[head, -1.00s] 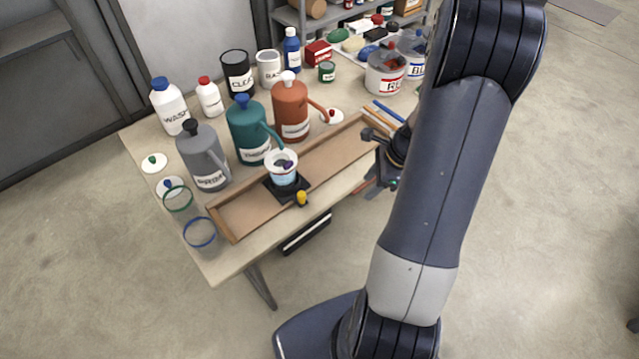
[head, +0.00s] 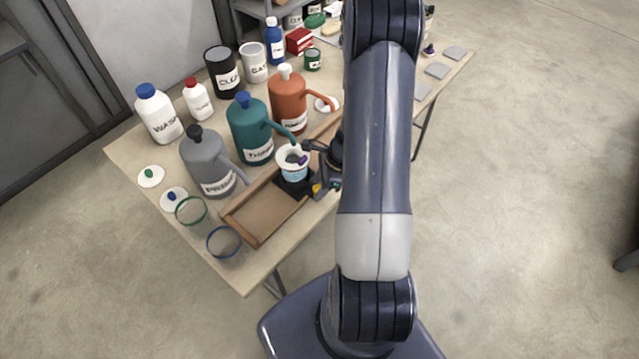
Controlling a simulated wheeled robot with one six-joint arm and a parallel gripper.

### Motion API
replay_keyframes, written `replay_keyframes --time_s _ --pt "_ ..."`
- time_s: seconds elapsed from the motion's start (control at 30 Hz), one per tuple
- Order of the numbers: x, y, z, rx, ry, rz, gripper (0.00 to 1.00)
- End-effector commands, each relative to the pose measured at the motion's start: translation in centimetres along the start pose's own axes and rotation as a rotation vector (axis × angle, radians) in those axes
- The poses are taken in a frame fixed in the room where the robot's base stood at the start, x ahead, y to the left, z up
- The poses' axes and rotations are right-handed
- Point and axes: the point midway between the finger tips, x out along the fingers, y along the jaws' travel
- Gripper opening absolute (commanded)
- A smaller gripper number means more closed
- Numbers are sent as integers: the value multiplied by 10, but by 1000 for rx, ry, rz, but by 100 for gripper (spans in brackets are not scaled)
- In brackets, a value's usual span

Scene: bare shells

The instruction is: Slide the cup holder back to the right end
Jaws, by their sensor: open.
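The cup holder (head: 284,189) is a black square base in the long brown wooden tray (head: 231,216). My arm hides the right end of the tray.
Grey, teal (head: 250,130) and orange (head: 288,102) jugs stand close behind the tray; the teal jug's spout reaches toward the cup. A green ring (head: 191,211) and a blue ring (head: 224,242) are at the left end. The tray left of the holder is empty.

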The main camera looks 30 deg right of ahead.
Motion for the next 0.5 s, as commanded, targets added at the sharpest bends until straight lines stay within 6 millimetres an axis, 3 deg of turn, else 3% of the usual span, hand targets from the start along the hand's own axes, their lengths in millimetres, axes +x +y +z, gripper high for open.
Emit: replay_keyframes --time_s 0.07,0.5 --pt "0 0 0 0 0 0 43" --pt "0 0 0 1 0 0 7"
